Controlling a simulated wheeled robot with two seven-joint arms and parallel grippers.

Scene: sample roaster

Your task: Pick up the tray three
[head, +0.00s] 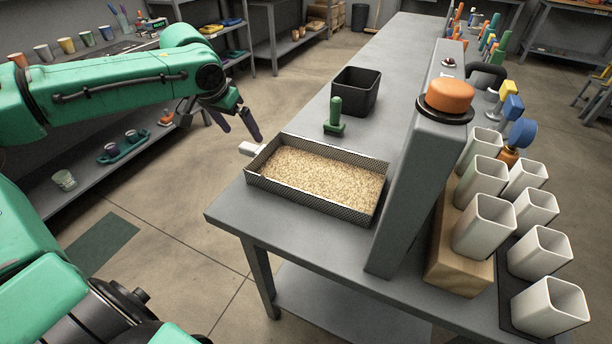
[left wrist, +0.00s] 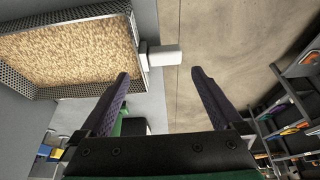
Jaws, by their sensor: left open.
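A perforated metal tray (head: 318,203) filled with pale tan grains sits flat on the grey bench. A short white handle (head: 251,149) sticks out from its left end, past the bench edge. I see no number on the tray. My left gripper (head: 243,130) is open and empty, just above and beside the handle. In the left wrist view the tray (left wrist: 100,91) is at upper left. Its handle (left wrist: 164,55) lies just beyond the gap between the two dark fingers (left wrist: 163,75), not clasped. My right gripper is not in view.
Behind the tray stand a green-handled tool (head: 335,118) and a black square bin (head: 356,92). A tall grey panel with an orange knob (head: 451,94) rises at the tray's right. White cups (head: 484,226) stand beyond it. Open floor lies left of the bench.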

